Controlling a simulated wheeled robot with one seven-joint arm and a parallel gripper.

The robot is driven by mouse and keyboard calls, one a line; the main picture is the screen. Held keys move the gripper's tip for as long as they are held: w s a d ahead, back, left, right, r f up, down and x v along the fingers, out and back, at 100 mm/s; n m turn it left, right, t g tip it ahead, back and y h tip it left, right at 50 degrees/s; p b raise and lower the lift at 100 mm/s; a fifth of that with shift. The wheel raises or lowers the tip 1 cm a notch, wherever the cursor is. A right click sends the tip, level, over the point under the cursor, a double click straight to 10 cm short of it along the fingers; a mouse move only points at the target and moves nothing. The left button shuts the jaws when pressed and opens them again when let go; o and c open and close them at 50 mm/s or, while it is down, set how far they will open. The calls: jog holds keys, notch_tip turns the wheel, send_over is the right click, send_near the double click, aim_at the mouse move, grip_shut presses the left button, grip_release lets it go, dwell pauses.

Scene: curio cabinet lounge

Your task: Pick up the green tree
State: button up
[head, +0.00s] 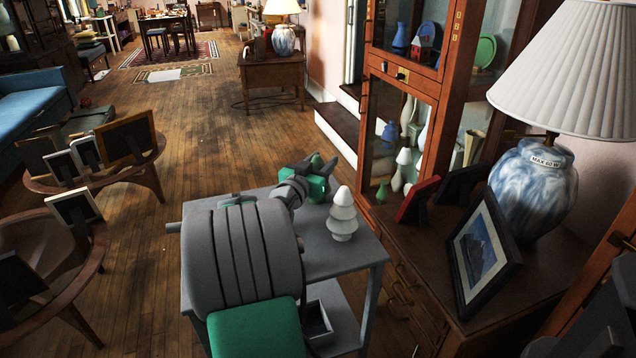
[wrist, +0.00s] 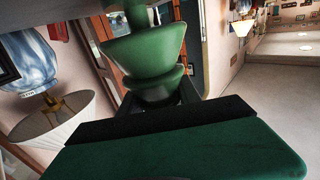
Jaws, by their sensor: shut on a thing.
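The green tree is a tiered, glossy green figure. Its tip (head: 316,160) shows between my gripper's dark fingers in the head view, and my gripper hides the rest. In the wrist view its stacked tiers (wrist: 146,50) fill the upper middle, close to the gripper. My gripper (head: 318,168) is shut on the green tree at the far side of a small grey table (head: 345,256). I cannot tell whether the tree's base touches the table.
A white tiered tree (head: 342,222) stands on the grey table, just right of my gripper. A glass-fronted cabinet (head: 437,87) with vases is at the right, beside a dresser holding a lamp (head: 535,185) and picture frames. Wooden floor (head: 190,110) is open beyond the table.

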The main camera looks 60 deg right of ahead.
grip_shut()
jog(key=shift+r, duration=0.55)
notch_tip(320, 180, up, 3)
jog(key=shift+f+p, duration=0.15)
jog(key=shift+p, duration=0.4)
jog(key=s+a+r+p, duration=0.2)
jog(key=a+r, duration=0.7)
jog(key=a, duration=0.4)
jog(key=shift+s+a, duration=0.2)
jog(key=shift+a, duration=0.2)
jog(key=shift+r, duration=0.1)
